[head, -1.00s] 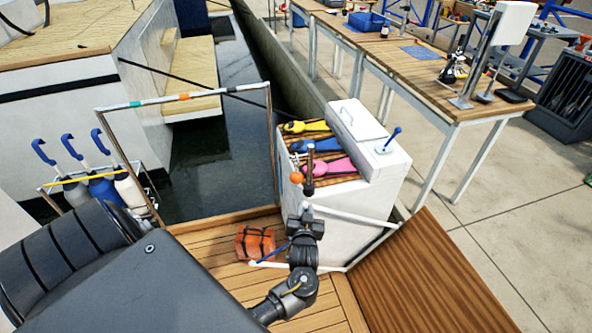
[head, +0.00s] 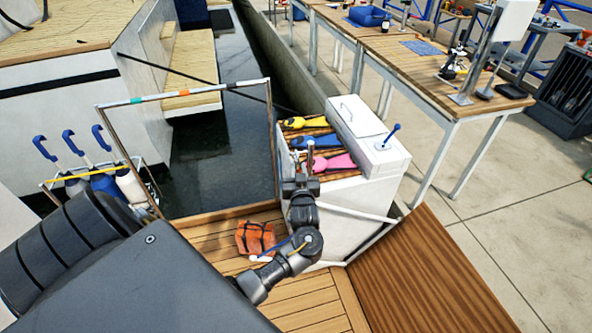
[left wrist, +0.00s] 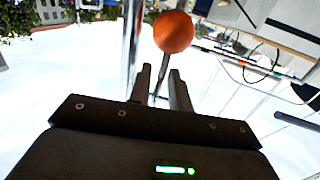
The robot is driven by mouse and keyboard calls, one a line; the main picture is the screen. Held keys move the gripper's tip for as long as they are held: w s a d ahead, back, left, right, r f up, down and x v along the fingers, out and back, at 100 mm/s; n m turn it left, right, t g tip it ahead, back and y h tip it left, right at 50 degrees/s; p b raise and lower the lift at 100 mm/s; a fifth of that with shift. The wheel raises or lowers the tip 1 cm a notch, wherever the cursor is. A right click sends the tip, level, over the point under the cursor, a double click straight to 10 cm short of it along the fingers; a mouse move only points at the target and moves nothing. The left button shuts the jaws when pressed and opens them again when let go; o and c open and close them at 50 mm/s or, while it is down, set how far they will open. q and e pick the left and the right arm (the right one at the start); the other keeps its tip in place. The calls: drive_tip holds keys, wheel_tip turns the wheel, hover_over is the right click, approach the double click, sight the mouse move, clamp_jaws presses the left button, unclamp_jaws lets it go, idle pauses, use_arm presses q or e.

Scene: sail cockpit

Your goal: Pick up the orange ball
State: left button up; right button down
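The orange ball (left wrist: 173,31) shows in the left wrist view, just beyond my fingertips and slightly right of the gap between them. A thin rod seems to run from below the ball toward the gap; I cannot tell whether it passes between the fingers. My left gripper (left wrist: 159,76) is open, its two dark fingers apart and not touching the ball. In the head view my left gripper (head: 300,176) is at the near left side of the white cabinet (head: 345,215). The ball is hidden there, and the fingers are hard to make out. My right gripper is in no view.
Yellow, blue and pink tools (head: 335,162) lie on the cabinet's slatted top. A blue-knobbed lever (head: 393,132) stands at its right. An orange bag (head: 255,238) lies on the wooden deck (head: 205,237). A metal rail frame (head: 182,92) stands left, beside the water.

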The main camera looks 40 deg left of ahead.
sight(296, 160)
use_arm(q)
drive_tip(key=p+x, duration=0.1)
drive_tip(key=x, duration=0.4)
drive_tip(key=shift+a+r, duration=0.1)
drive_tip(key=shift+a, duration=0.1)
drive_tip(key=shift+s, duration=0.1)
drive_tip(key=shift+c, duration=0.3)
clamp_jaws()
